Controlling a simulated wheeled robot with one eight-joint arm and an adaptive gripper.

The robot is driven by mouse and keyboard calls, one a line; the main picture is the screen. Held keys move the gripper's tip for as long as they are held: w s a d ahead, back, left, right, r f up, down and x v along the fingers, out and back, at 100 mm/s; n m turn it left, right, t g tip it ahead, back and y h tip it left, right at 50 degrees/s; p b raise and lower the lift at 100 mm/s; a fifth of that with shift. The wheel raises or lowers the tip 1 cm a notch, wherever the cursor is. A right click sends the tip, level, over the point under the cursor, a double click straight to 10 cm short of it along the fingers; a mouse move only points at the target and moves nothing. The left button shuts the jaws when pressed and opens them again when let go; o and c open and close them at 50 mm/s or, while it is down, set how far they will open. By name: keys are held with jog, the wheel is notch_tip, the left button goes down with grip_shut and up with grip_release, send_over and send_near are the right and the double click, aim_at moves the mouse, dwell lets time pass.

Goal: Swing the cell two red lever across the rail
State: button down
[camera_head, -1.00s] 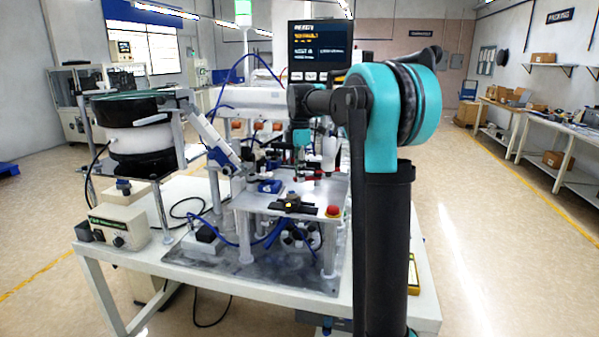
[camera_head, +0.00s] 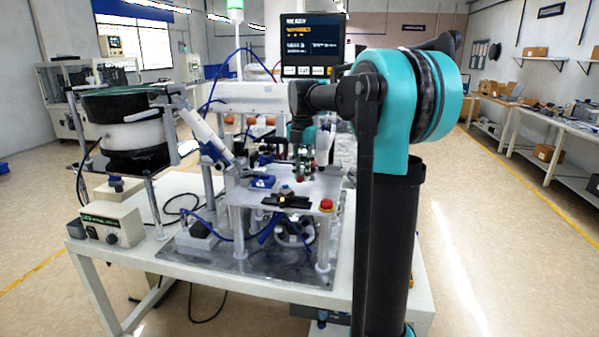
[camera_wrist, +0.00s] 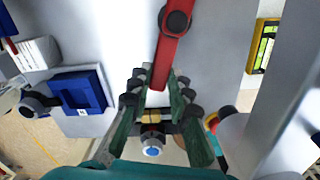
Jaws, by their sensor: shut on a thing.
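The red lever (camera_wrist: 170,58) runs down from the top middle of the wrist view, with a dark round pivot cap near its upper end. Its lower end lies between the fingers of my gripper (camera_wrist: 157,88), which are shut on it. In the head view my gripper (camera_head: 303,165) is small and reaches down over the raised metal plate (camera_head: 315,190) of the cell. The lever is hard to make out there, with only small red spots by the fingers. The cell number and the rail cannot be made out clearly.
A red button (camera_head: 326,205) stands at the plate's front right corner and a black fixture (camera_head: 287,201) lies at its front edge. A blue block (camera_wrist: 80,92) is left of my gripper in the wrist view. The bowl feeder (camera_head: 125,120) stands at left.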

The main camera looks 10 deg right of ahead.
jog(key=shift+s+d+n, duration=0.1)
jog(key=shift+d+n, duration=0.05)
jog(key=shift+n, duration=0.15)
dwell(0.4)
jog(key=c, duration=1.4)
grip_release()
jog(key=shift+r, duration=0.1)
notch_tip(320, 180, up, 12)
